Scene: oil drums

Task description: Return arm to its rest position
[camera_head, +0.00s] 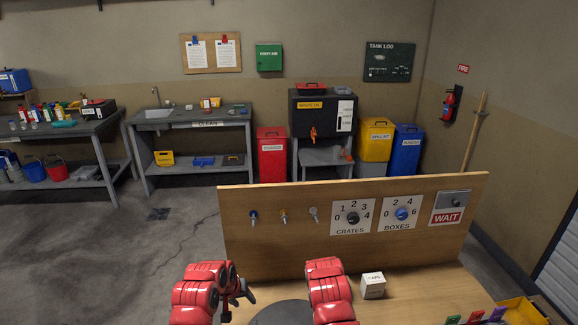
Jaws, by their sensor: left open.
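My left arm is red and comes in at the bottom, folded close in. Its dark left gripper (243,293) sticks out to the right of the red links, in front of the wooden panel. It is open, and I see nothing between its fingers. My right arm's red links (329,291) stand upright at the bottom centre. My right gripper does not show.
A small white box (373,286) stands on the tabletop (425,290). A yellow tray (522,311) is at the bottom right.

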